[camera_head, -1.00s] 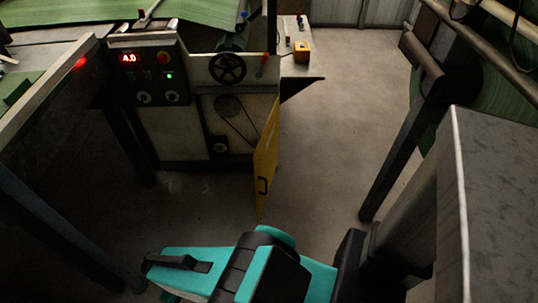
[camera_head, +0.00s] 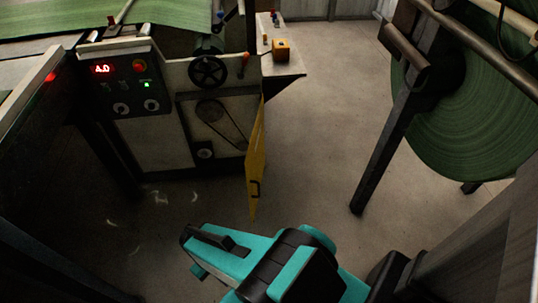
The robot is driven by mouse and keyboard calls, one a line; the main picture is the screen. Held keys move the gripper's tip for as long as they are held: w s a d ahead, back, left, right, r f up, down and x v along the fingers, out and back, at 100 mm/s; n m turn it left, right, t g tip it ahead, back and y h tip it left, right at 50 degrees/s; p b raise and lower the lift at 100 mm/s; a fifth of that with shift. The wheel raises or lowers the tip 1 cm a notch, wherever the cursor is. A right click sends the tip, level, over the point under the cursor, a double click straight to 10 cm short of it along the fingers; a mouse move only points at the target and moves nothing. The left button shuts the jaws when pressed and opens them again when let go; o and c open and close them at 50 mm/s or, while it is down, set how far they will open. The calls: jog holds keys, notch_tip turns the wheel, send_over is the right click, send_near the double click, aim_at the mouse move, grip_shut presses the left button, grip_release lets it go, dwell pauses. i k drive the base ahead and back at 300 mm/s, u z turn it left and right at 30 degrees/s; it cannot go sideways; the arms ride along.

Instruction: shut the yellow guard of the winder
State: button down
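The yellow guard (camera_head: 256,160) of the winder (camera_head: 150,140) stands swung open, seen nearly edge-on. Its hinge side seems to be at the right end of the winder's front. A dark handle (camera_head: 254,189) sits low on it. The belt and pulley recess (camera_head: 222,125) to its left is uncovered. My gripper (camera_head: 203,248), at the end of my teal arm, shows at the bottom centre, below and left of the guard, apart from it in the picture. I cannot make out whether its fingers are open or shut.
A control panel (camera_head: 122,80) and a black handwheel (camera_head: 208,72) are on the winder. A small table (camera_head: 290,62) with a yellow box stands behind it. A large green roll (camera_head: 480,115) on a dark stand (camera_head: 385,150) is at the right. The floor (camera_head: 315,150) between is clear.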

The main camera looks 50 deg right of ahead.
aim_at(254, 160)
jog(key=z, duration=0.7)
jog(key=k, duration=0.9)
jog(key=u, duration=1.3)
jog(key=i, duration=0.55)
jog(key=z, duration=0.25)
